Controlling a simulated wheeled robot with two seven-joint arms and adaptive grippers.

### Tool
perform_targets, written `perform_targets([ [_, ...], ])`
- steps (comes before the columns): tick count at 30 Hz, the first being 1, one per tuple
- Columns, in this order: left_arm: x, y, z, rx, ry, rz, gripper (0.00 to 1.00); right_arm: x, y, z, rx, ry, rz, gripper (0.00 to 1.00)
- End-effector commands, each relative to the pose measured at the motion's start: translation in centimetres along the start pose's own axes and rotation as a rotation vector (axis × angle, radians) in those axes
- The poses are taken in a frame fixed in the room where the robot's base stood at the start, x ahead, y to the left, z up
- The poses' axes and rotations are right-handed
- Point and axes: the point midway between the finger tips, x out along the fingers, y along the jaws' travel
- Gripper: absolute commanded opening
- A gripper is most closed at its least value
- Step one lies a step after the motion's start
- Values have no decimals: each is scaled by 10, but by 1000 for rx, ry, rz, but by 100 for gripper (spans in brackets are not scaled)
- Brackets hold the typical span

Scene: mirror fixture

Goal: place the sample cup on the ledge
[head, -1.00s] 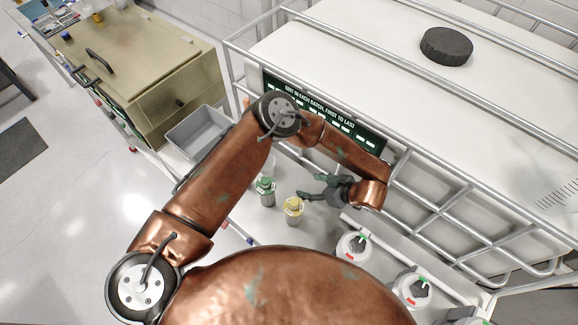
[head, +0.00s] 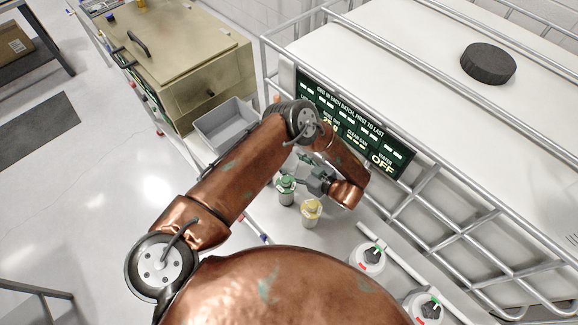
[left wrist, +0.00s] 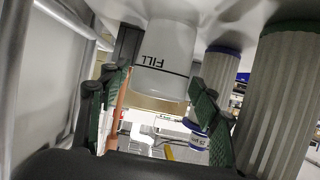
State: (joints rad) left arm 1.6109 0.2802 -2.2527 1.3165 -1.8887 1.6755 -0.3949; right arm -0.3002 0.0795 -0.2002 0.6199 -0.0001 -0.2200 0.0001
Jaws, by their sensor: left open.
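A white cup marked FILL (left wrist: 165,65) shows inverted in the left wrist view, between and beyond the fingers. I take it as the sample cup; I cannot pick it out in the head view. My left gripper (head: 304,173) is open beside the green-topped canister (head: 286,188) and the yellow-topped canister (head: 311,211). In the left wrist view its fingers (left wrist: 163,88) stand apart, one to each side of the cup; I cannot tell whether they touch it. I cannot tell which surface is the ledge. My right gripper is not in view.
A dark sign panel (head: 384,160) and metal rails (head: 430,190) stand close to my left forearm. A grey bin (head: 226,122) is on the left. A black disc (head: 488,64) lies on the large white top (head: 400,50).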

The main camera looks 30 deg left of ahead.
Motion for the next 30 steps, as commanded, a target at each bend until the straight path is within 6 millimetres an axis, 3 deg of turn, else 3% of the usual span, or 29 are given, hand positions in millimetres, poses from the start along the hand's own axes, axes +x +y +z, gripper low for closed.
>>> perform_targets([
  [8,8,0,0,1,-2,0,57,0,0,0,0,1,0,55],
  [17,8,0,0,1,-2,0,38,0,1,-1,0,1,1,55],
  [23,7,0,0,1,-2,0,38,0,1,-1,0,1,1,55],
  [30,-2,1,-25,-2,0,2,38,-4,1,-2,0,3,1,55],
])
